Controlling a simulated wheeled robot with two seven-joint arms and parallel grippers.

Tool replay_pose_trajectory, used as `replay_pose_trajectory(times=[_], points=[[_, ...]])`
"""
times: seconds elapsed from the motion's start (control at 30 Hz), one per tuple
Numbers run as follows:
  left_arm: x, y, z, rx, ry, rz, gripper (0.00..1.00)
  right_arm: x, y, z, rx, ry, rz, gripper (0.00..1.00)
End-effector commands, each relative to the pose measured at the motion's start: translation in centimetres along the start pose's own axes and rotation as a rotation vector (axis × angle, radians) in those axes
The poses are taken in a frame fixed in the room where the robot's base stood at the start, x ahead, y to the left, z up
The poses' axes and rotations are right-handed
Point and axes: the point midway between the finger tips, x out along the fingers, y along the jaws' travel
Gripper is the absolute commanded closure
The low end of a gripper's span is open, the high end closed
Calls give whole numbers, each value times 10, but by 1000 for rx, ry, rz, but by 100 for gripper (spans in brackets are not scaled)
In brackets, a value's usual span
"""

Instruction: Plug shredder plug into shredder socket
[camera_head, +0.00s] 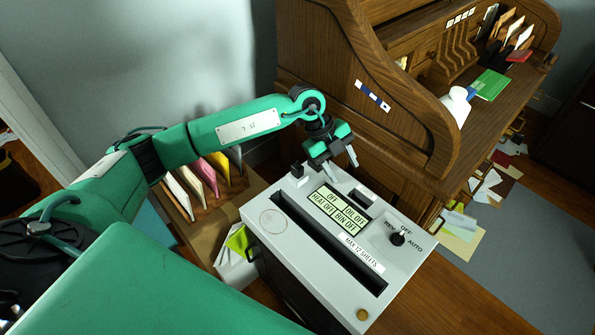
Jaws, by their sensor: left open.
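The shredder (336,238) is a light grey box with a long dark slot, a display and a dial on its top. A small black block (297,170) stands at the back left corner of that top; I cannot tell whether it is the plug, the socket or another fitting. My left gripper (341,167) is open, with its fingers pointing down over the back edge of the shredder, right of the black block. Nothing shows between the fingers. I cannot make out the socket for certain. My right gripper is out of view.
A wooden roll-top desk (365,135) stands right behind the shredder. Coloured folders (215,165) stand in a holder to the left, under my left arm. Loose papers (460,222) lie on the floor at right.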

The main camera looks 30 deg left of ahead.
Motion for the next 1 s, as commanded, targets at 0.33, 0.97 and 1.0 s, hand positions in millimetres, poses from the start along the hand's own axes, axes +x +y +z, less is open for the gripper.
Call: replay_pose_trajectory(times=[0.33, 0.97, 1.0], points=[[-83, 38, 104, -255, -436, 264, 49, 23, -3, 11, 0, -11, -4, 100], [-15, 68, 143, -273, -461, 279, 49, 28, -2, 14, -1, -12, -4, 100], [-13, 69, 144, -273, -461, 280, 49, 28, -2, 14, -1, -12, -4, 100]])
